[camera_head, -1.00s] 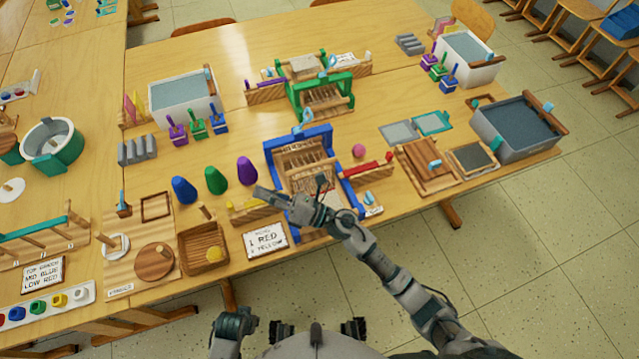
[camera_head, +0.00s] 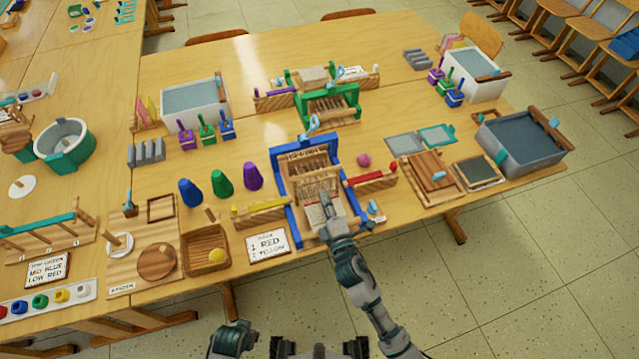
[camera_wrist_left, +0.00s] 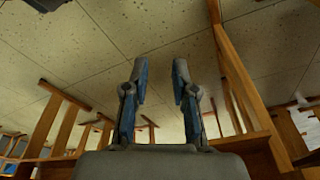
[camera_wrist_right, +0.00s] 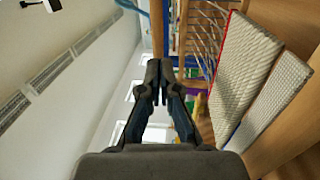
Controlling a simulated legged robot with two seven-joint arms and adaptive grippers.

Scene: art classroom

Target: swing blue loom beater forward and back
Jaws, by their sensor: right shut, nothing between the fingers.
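The blue loom (camera_head: 291,212) stands at the front middle of the table. Its blue upright frame (camera_head: 330,150) carries a top bar with a light-blue handle (camera_head: 312,126) above it. My right gripper (camera_head: 325,200) is over the front of this loom, pointing toward the frame, and hides part of the weaving. In the right wrist view its fingertips (camera_wrist_right: 160,80) are together and empty, with a wooden bar just beyond and woven cloth (camera_wrist_right: 240,75) at the right. I cannot tell whether they touch the bar. My left gripper (camera_wrist_left: 160,75) is open and empty, with floor and wooden furniture behind it.
A green loom (camera_head: 330,105) stands behind. A red shuttle rack (camera_head: 372,179) is close on the right, and a yellow one (camera_head: 262,211) on the left. A sign card (camera_head: 267,246) lies at front left. Purple, green and blue cones stand left.

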